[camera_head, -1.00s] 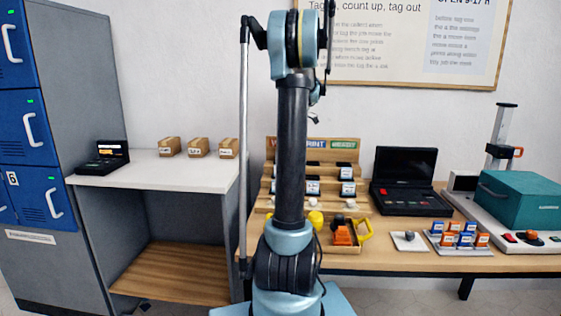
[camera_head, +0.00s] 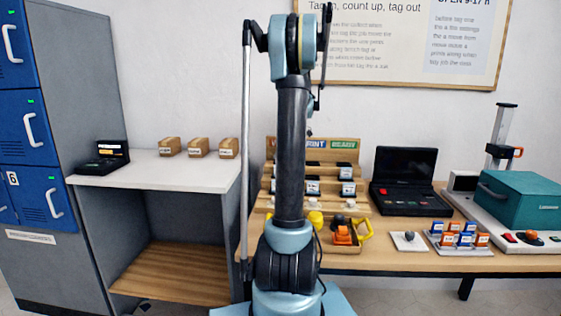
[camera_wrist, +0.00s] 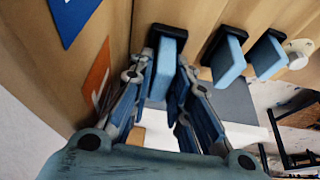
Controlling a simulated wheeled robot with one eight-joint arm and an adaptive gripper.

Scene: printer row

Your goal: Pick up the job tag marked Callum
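In the wrist view, my gripper (camera_wrist: 165,72) has its fingers on either side of a light blue tag (camera_wrist: 162,72) with a black top. It looks open, with the tag between the fingertips. Two similar blue tags, a middle one (camera_wrist: 229,62) and a further one (camera_wrist: 267,58), sit in a row to its right. No name can be read on any of them. In the head view, the stepped wooden rack (camera_head: 357,208) holds several tags, including one at the right (camera_head: 348,188). My arm hides part of the rack, and my gripper is not visible there.
An orange label (camera_wrist: 96,76) and a dark blue label (camera_wrist: 72,15) are on the wood near my gripper. On the bench are a black case (camera_head: 408,183), a tray of coloured blocks (camera_head: 460,249) and a teal box (camera_head: 522,200). Lockers (camera_head: 30,130) stand at the left.

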